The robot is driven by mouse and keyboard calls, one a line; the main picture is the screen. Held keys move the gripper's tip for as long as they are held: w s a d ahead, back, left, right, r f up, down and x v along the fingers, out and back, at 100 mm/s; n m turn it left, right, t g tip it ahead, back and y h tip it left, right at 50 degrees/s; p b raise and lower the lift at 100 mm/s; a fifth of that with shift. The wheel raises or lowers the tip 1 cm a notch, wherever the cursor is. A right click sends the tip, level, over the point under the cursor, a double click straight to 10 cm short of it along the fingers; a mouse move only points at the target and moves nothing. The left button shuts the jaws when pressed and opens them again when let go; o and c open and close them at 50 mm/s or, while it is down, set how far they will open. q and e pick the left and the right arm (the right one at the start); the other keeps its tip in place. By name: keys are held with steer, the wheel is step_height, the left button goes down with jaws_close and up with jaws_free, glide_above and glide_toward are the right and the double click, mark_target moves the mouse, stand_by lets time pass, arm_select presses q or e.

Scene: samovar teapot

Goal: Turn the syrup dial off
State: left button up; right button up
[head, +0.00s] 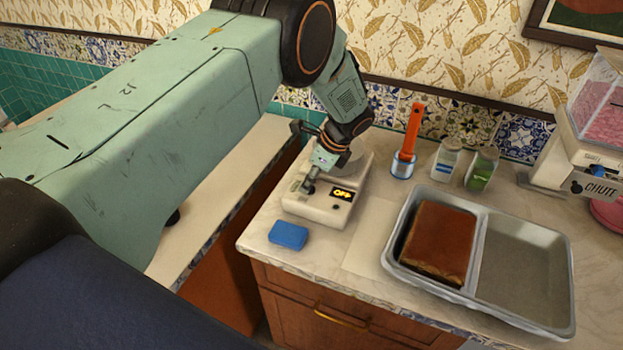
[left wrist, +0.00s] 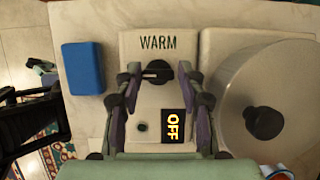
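A cream warmer box (head: 318,212) stands on the counter, with a small display (head: 343,193) lit "OFF". In the left wrist view the box face (left wrist: 150,112) carries the word "WARM", a black dial (left wrist: 160,69) with a pale pointer turned to the left, a small dark button and the display (left wrist: 173,125) reading "OFF". My left gripper (head: 311,184) reaches down over the box. Its fingers (left wrist: 158,76) stand apart on either side of the dial, with a small gap seeming to show; firm contact is not clear. My right gripper is not in view.
A round lid with a black knob (left wrist: 263,122) lies beside the dial panel. A blue sponge (head: 288,235) is in front of the box. To the right are an orange-handled brush (head: 411,135), two jars (head: 446,160) and a metal tray (head: 525,275) with a brown cake (head: 440,240).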

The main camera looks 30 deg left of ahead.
arm_select(q)
steer(key=shift+o, duration=1.3)
steer(key=shift+s+f, duration=0.1)
steer(key=v, duration=1.2)
steer(key=shift+s, duration=0.1)
